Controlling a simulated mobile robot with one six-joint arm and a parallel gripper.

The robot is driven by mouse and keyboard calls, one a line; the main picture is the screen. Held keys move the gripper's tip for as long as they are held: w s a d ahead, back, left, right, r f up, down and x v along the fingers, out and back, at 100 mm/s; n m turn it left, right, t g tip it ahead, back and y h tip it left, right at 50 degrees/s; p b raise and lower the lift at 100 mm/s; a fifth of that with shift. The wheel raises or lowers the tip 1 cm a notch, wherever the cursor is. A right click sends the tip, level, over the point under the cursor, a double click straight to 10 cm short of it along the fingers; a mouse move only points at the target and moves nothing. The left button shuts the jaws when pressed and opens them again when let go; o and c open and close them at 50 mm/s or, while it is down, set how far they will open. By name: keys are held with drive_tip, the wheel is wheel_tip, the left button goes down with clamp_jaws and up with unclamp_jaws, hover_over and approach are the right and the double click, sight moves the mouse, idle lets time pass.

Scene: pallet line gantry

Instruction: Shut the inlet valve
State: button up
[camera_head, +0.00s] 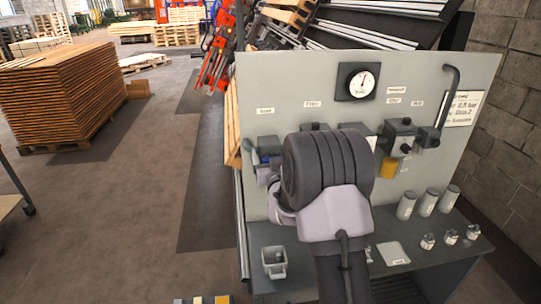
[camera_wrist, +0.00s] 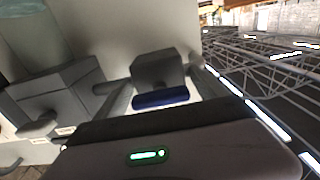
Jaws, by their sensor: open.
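The inlet valve is at the left end of the pipe row on the grey panel (camera_head: 420,80). Its blue handle (camera_head: 265,159) shows just left of my arm, under a small label. In the wrist view the blue handle (camera_wrist: 160,98) lies crosswise below a dark grey valve block (camera_wrist: 158,68). My gripper (camera_head: 267,176) is at the valve, close to the handle. Its body (camera_wrist: 165,153) fills the bottom of the wrist view, with the handle just beyond its dark front edge. It is open. My arm hides much of the panel's middle; finger contact with the handle cannot be told.
A gauge (camera_head: 358,81) sits high on the panel. A dark block with a yellow-orange bowl (camera_head: 389,167) is right of my arm. Grey canisters (camera_head: 427,202), small jars (camera_head: 450,237) and a square cup (camera_head: 274,262) stand on the shelf. Open floor lies left.

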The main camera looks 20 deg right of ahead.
drive_tip(key=shift+c, duration=0.2)
drive_tip(key=c, duration=1.3)
